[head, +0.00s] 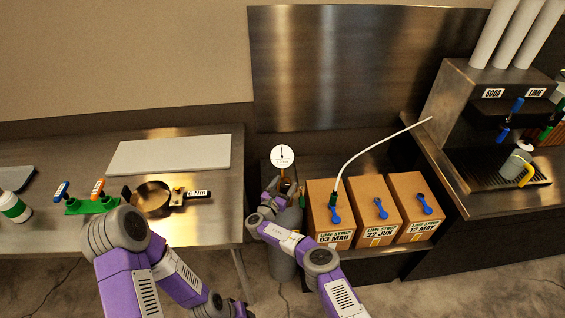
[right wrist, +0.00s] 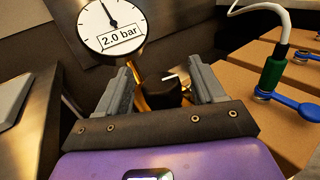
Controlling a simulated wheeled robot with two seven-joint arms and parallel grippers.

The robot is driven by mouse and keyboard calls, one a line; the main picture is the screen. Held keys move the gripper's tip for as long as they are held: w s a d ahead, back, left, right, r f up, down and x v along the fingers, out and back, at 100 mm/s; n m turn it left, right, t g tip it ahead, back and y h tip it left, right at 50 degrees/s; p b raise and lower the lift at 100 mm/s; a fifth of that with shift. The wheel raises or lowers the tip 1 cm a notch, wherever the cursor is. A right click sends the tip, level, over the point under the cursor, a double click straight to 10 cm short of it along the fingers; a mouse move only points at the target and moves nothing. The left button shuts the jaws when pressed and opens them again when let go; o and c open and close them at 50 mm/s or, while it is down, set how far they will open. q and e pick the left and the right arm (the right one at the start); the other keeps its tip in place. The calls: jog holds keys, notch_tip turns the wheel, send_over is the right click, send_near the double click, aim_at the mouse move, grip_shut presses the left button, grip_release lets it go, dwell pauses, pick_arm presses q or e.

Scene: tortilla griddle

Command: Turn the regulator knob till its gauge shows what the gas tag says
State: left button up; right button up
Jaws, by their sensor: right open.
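The pressure gauge (head: 282,153) is a white round dial above the gas cylinder (head: 281,262). In the right wrist view the gauge (right wrist: 108,16) has its needle pointing nearly straight up, leaning slightly left. A tag reading "2.0 bar" (right wrist: 121,36) sits across the lower dial. The black regulator knob (right wrist: 158,93) has a white mark and sits on a brass body. My right gripper (right wrist: 160,78) is open, with one finger on each side of the knob and visible gaps. In the head view my right gripper (head: 274,194) is at the cylinder top, hiding the knob.
Lime syrup boxes (head: 328,192) with blue taps stand just right of the cylinder. A white hose (head: 372,143) rises from the nearest box. A steel table (head: 60,238) with a pan (head: 152,197) is at left. The drink dispenser (head: 480,100) stands at right.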

jog(key=p+v, duration=0.3)
jog(key=shift+s+a+r+p, duration=0.15)
jog(key=shift+s+r+p, duration=0.05)
jog(key=shift+s+p, duration=0.15)
jog(key=shift+p+v, duration=0.3)
jog(key=shift+v, duration=0.8)
jog(key=shift+f, duration=0.15)
